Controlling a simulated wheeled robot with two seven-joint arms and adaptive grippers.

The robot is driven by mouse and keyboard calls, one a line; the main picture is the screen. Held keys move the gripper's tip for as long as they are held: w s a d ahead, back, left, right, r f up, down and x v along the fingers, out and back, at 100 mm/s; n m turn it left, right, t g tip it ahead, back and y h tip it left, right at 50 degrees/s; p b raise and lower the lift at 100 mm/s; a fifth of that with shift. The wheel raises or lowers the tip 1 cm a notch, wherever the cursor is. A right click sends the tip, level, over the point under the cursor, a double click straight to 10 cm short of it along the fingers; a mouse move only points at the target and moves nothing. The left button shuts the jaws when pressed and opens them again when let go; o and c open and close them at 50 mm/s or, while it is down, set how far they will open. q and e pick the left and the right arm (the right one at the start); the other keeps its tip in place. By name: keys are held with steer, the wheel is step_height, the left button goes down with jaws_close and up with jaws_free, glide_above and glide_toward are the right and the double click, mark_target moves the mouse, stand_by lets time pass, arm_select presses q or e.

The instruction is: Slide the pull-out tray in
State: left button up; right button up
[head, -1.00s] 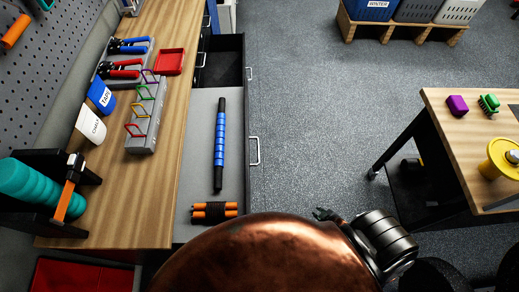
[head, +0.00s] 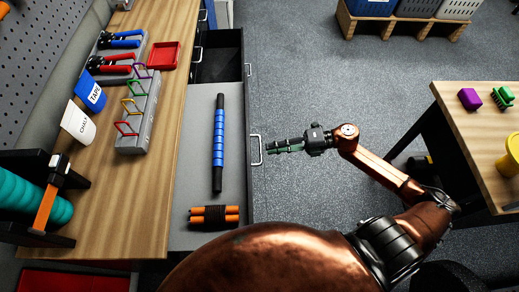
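The pull-out tray (head: 202,115) is a light grey tray that sticks out from under the wooden worktop on its right side. A blue ribbed roller stick (head: 218,148) and an orange-handled bundle with a dark wrap (head: 214,216) lie in it. A pale bar handle (head: 257,150) is on its right-hand front edge. My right gripper (head: 270,147) is just right of this handle, pointing left at it. Its fingers look close together, and I cannot tell whether they are open or touch the handle. My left gripper is not in view.
The wooden worktop (head: 150,200) holds a grey rack (head: 138,115), a red dish (head: 164,55) and tape and chalk holders. A dark open compartment (head: 219,66) lies beyond the tray. A wooden table (head: 480,140) stands at the right. Grey floor (head: 310,80) is clear between.

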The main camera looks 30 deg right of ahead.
mark_target(260, 149)
steer(key=x, duration=0.5)
steer(key=shift+w+a, duration=0.1)
steer(key=shift+c, duration=0.6)
jaws_close()
